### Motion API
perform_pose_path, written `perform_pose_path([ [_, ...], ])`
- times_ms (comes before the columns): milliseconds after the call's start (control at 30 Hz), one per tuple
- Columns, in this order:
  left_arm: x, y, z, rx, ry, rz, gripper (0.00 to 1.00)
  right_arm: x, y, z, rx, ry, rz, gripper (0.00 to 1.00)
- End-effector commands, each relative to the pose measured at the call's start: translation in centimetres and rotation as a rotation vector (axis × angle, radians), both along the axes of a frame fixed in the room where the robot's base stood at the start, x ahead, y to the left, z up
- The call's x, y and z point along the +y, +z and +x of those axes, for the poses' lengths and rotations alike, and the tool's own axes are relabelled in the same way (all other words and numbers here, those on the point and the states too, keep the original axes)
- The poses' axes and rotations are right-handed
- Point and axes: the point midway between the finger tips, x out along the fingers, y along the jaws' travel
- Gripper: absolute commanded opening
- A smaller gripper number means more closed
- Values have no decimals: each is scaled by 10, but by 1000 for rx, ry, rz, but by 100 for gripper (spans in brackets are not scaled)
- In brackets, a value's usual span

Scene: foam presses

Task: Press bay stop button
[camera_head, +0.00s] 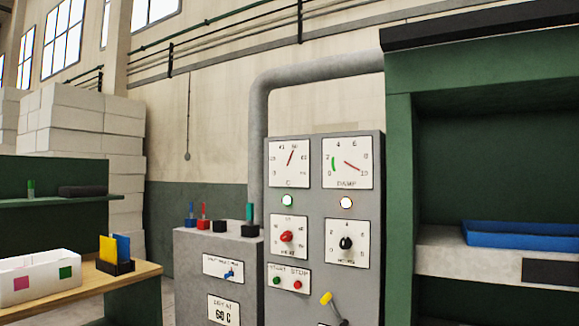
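A grey control panel (315,213) stands upright at the middle of the view. Low on it, a small white plate marked START STOP (289,271) carries a green button (276,281) on the left and a red stop button (297,285) on the right. A red knob (286,236) sits above this plate and a black knob (346,243) sits to its right. A yellow-tipped lever (326,298) sticks out to the lower right of the stop button. Neither of my grippers is in view.
A grey cabinet (190,265) with coloured handles on top stands left of the panel. A green press frame (400,200) with a blue tray (520,236) is on the right. A wooden table (140,275) with a white box (40,280) is at the lower left.

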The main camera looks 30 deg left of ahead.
Motion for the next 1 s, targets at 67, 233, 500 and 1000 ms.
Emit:
perform_pose_path([
  [67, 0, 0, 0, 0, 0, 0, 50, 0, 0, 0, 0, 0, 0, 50],
  [233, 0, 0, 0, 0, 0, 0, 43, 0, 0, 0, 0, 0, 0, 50],
  [500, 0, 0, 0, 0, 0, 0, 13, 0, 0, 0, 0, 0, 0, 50],
  [1000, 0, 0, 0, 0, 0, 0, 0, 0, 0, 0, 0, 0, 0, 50],
])
